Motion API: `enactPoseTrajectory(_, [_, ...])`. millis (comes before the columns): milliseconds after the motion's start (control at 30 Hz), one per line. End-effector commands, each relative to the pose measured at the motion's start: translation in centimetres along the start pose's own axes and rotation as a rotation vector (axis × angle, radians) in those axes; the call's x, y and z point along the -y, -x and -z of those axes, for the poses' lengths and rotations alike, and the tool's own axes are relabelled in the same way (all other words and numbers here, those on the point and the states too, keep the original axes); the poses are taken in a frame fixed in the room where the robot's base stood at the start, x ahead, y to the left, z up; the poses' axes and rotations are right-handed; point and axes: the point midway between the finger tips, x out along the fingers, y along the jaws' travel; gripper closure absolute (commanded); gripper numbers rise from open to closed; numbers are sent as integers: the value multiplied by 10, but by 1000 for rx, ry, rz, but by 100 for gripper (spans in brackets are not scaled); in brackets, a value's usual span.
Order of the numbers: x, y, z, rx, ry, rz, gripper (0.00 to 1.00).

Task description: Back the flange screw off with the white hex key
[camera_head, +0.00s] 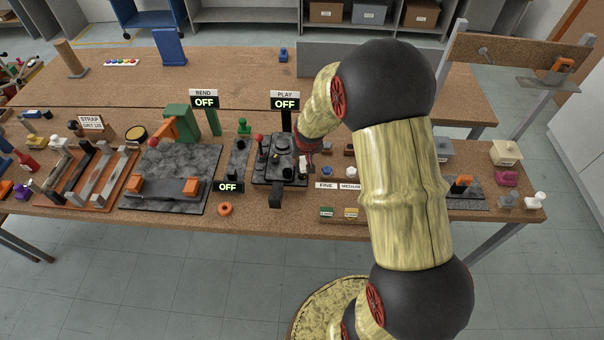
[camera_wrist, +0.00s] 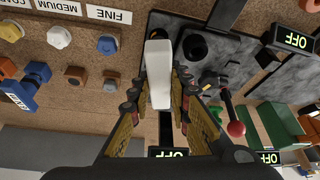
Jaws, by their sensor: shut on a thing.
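My gripper (camera_wrist: 158,88) is shut on a white bar-shaped piece (camera_wrist: 158,62), which I take to be the white hex key. The piece reaches past the fingertips over a dark fixture (camera_wrist: 222,65). In the head view my gripper (camera_head: 304,152) is above the right part of this black fixture (camera_head: 272,180), by the PLAY sign. A small white bit of the key (camera_head: 303,163) shows below the fingers. Black round parts (camera_wrist: 194,46) stand on the fixture beside the key. I cannot make out the flange screw or whether the key touches it.
A red-knobbed lever (camera_wrist: 235,128) stands close beside my gripper. Loose bolts, one blue (camera_wrist: 107,45), lie on the cork tabletop by the FINE label (camera_wrist: 109,14). The PLAY sign (camera_head: 285,103) reads OFF. A grey slab (camera_head: 170,175) with orange blocks is to the left.

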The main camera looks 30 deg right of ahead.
Motion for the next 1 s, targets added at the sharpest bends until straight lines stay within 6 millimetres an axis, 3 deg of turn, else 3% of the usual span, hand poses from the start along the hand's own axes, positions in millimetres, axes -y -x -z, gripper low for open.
enactPoseTrajectory(1000, [-1, -3, -5, 9, 94, 40, 100])
